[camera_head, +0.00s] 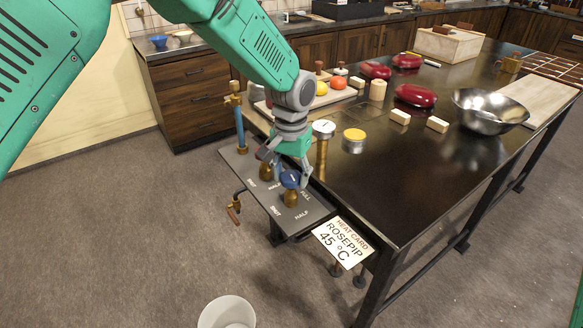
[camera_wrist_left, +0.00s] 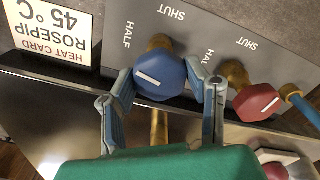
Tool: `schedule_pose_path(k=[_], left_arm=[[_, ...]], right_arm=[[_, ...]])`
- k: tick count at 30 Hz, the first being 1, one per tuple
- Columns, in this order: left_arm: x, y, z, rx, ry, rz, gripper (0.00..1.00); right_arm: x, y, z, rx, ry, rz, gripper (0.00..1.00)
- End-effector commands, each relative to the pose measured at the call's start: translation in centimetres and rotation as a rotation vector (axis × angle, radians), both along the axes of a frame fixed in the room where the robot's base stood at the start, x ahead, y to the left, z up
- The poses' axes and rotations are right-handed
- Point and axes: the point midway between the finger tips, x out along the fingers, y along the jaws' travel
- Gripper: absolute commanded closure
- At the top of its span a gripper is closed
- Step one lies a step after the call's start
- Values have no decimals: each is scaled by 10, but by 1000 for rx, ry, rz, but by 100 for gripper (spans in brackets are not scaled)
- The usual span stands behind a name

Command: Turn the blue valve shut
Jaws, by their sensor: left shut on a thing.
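The blue valve (camera_head: 290,179) is a faceted knob on a brass stem, on the grey panel (camera_head: 306,213) at the table's near left edge. My left gripper (camera_wrist_left: 164,84) is shut on the blue valve (camera_wrist_left: 160,77), one finger on each side. In the left wrist view, the knob's white mark lies toward its left side; the SHUT label is above it and HALF is up and left. The fingers partly cover the knob and labels in the head view. My right gripper is not in view.
A red valve (camera_wrist_left: 257,102) sits close beside the left gripper's finger. A blue pipe (camera_head: 239,130) rises at the panel's far end. A heat card (camera_head: 342,243) reads ROSEPIP 45 °C. A brass post with a white top (camera_head: 323,129) and a yellow-topped tin (camera_head: 354,140) stand nearby.

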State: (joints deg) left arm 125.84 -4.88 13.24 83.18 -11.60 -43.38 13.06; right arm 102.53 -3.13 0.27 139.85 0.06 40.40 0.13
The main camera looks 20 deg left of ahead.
Motion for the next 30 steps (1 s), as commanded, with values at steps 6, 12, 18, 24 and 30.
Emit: schedule_pose_path(k=[6,12,18,24,30], left_arm=[[0,-1,4,-2,0,-203,86],[0,-1,3,-3,-1,-394,86],[1,0,3,-3,-2,-583,86],[1,-1,2,-2,-3,-773,86],[1,0,2,-2,-4,-958,86]], right_arm=[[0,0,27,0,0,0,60],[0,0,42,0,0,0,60],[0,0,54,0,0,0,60],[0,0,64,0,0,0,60],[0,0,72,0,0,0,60]])
